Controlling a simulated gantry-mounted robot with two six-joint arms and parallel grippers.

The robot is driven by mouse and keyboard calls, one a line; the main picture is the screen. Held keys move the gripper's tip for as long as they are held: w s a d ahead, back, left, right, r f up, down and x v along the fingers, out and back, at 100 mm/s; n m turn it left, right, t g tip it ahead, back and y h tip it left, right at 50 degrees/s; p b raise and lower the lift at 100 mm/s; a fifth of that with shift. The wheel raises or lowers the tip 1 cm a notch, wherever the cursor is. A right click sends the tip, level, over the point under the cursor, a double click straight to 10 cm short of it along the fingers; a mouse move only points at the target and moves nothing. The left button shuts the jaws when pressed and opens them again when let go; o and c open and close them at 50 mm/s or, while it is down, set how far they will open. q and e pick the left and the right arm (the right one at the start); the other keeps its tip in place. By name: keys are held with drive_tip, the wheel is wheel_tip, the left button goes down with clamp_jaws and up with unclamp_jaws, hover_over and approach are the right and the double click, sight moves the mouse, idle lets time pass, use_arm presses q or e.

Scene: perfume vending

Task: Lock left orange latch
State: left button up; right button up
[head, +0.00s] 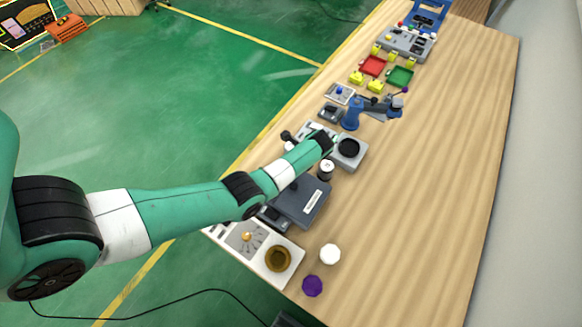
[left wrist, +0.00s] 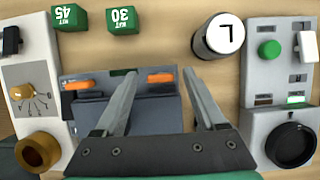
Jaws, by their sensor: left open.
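My left gripper (left wrist: 160,74) is open and empty in the left wrist view, its two fingers apart. Two orange latches show on a dark grey device (left wrist: 160,115). The left latch (left wrist: 77,85) lies to the left of both fingers, apart from them. The right latch (left wrist: 160,78) appears between the fingertips; I cannot tell whether they touch it. Part of the device is hidden behind the fingers and gripper body. In the head view my left arm reaches over the table, and the latches cannot be made out there. My right gripper is not in view.
A black-and-white cylinder (left wrist: 217,38) stands near the right finger. A grey unit with a green button (left wrist: 268,49) is at right, and a white panel with an orange knob (left wrist: 22,92) at left. Green cubes (left wrist: 124,20) lie beyond. Wooden table (head: 420,200) is clear on its right side.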

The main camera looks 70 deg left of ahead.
use_arm(q)
clamp_jaws()
drive_tip(key=shift+r, duration=0.1)
idle(0.3)
drive_tip(key=shift+r+m+t+p, duration=0.25)
drive_tip(key=shift+m+p, duration=0.45)
drive_tip(key=shift+p, duration=0.4)
drive_tip(key=m+p, duration=0.2)
drive_tip(key=shift+s+t+y+p, duration=0.1)
drive_tip(key=shift+t+y+p, duration=0.2)
drive_tip(key=shift+t, duration=0.05)
drive_tip(key=m+t+p, duration=0.1)
drive_tip(key=m+p, duration=0.1)
drive_tip(key=shift+f+m+p, duration=0.1)
drive_tip(key=shift+m+p, duration=0.2)
drive_tip(key=shift+m, duration=0.1)
drive_tip(key=shift+f+m+t+p, duration=0.1)
drive_tip(key=shift+m+t+p, duration=0.35)
drive_tip(key=shift+m, duration=0.25)
